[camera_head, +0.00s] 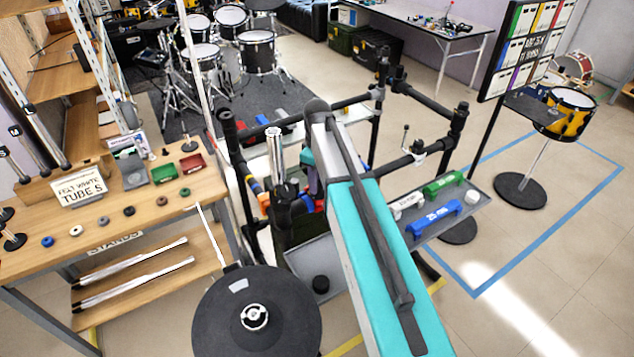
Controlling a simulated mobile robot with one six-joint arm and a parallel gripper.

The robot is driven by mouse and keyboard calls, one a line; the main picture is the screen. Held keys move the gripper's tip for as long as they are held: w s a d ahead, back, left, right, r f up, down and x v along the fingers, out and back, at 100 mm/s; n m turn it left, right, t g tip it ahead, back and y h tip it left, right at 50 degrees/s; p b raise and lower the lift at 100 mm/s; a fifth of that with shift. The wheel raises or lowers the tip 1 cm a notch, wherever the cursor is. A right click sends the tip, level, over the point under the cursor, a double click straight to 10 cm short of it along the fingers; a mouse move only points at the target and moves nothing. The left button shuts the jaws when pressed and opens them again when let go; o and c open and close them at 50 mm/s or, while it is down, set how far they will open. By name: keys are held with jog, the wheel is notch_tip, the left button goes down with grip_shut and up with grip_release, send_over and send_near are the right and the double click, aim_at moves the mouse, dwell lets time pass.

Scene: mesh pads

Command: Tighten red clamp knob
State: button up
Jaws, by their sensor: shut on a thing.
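My teal and grey arm crosses the middle of the view, and its far end bends down beside the black rack. My gripper (300,203) is low behind the arm, mostly hidden, beside a black clamp body (283,192) on an upright post. A chrome tube (274,150) stands upright from this clamp. A small patch of red, the clamp knob (319,206), shows beside the arm at the gripper. My gripper is shut there, but the fingertips and their contact are too covered to see clearly.
Black rack tubes (420,101) surround the arm's end. A grey tray (478,205) with blue and green blocks is at right. A black round pad (257,318) is in front. A wooden bench (150,185) with rings and bins stands left.

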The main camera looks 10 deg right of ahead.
jog(key=shift+m, duration=1.2)
jog(key=o, duration=1)
jog(key=shift+o, duration=0.2)
notch_tip(320, 180, up, 14)
jog(key=b, duration=0.4)
jog(key=shift+s+f, duration=0.1)
jog(key=shift+f, duration=0.1)
